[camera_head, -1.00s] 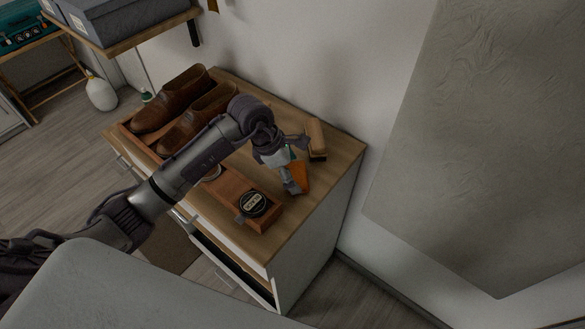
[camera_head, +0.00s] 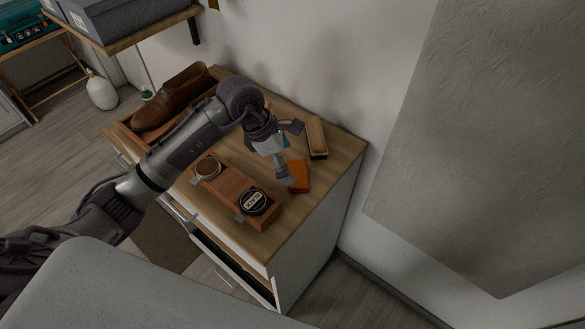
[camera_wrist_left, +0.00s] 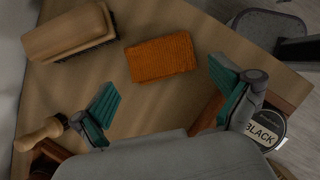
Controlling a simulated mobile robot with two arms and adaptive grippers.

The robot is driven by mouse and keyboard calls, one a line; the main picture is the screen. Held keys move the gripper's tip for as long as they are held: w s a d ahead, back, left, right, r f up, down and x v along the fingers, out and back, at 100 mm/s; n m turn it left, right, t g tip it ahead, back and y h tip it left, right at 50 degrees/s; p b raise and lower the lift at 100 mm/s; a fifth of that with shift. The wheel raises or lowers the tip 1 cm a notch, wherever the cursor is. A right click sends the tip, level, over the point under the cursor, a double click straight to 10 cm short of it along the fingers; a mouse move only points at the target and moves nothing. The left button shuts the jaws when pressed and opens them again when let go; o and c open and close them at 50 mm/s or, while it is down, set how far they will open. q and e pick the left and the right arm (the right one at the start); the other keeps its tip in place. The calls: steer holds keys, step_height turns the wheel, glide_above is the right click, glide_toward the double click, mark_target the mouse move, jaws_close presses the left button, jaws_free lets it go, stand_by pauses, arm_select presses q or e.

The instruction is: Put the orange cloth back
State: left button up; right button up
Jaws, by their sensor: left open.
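The orange cloth (camera_head: 299,176) is a small folded block lying flat on the wooden cabinet top (camera_head: 335,152), near its right end. It also shows in the left wrist view (camera_wrist_left: 160,57), beyond my fingers and apart from them. My left gripper (camera_head: 290,153) is open and empty above the cabinet top, just beside the cloth; in the left wrist view its two teal-padded fingers (camera_wrist_left: 165,108) are spread wide. My right gripper is not in view.
A wooden-backed brush (camera_head: 317,137) lies behind the cloth. A wooden box (camera_head: 232,190) with round polish tins (camera_head: 254,201) stands along the front. Brown shoes (camera_head: 173,98) stand at the left, partly behind my arm. A drawer (camera_head: 225,256) below is partly open.

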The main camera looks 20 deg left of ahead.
arm_select(q)
steer(key=v, duration=0.8)
steer(key=shift+b, duration=0.4)
